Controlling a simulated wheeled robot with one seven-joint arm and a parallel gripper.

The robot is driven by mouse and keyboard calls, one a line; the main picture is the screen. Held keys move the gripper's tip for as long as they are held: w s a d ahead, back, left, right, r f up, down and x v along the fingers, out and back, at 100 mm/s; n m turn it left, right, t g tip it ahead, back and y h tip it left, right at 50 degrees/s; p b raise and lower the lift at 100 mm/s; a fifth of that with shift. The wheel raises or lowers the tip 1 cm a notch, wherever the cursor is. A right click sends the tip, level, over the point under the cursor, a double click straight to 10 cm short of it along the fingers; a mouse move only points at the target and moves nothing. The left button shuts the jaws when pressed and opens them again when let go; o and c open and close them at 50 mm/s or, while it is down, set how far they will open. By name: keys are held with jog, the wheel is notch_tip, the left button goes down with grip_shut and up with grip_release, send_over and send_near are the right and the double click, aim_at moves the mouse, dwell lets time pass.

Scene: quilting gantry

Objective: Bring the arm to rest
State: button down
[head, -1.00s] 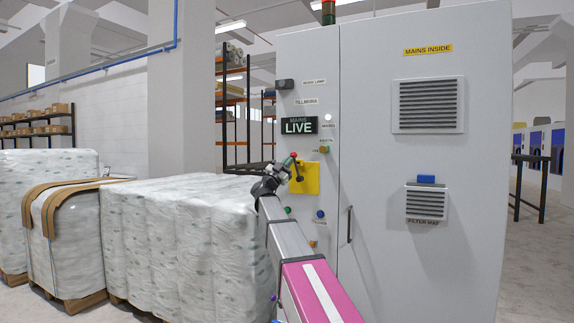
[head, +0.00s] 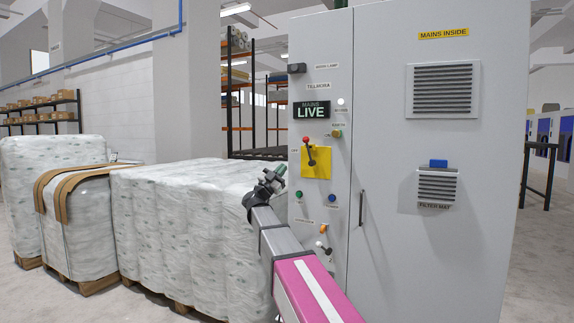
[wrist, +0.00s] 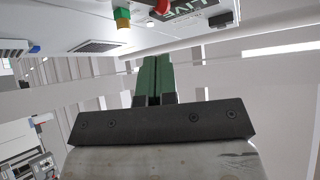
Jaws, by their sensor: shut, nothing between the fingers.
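My gripper (head: 274,175) is at the end of my arm, left of the cabinet's control panel and in front of the wrapped pallets in the head view. Its green fingers (wrist: 154,80) are together with nothing between them in the wrist view. The grey electrical cabinet (head: 395,250) stands upright in front of me. Its red-knobbed lever (head: 309,151) on a yellow plate (head: 318,165) is clear of my gripper.
White wrapped pallet loads (head: 180,220) stand on the floor at the left, close behind my arm. Tall orange racks (head: 252,110) stand behind them. A dark rail (head: 538,170) is at the right. Bare floor (head: 60,300) shows at the lower left.

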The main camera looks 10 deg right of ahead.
jog(key=shift+s+a+f, duration=0.1)
jog(key=shift+a+f, duration=0.05)
jog(key=shift+a, duration=0.1)
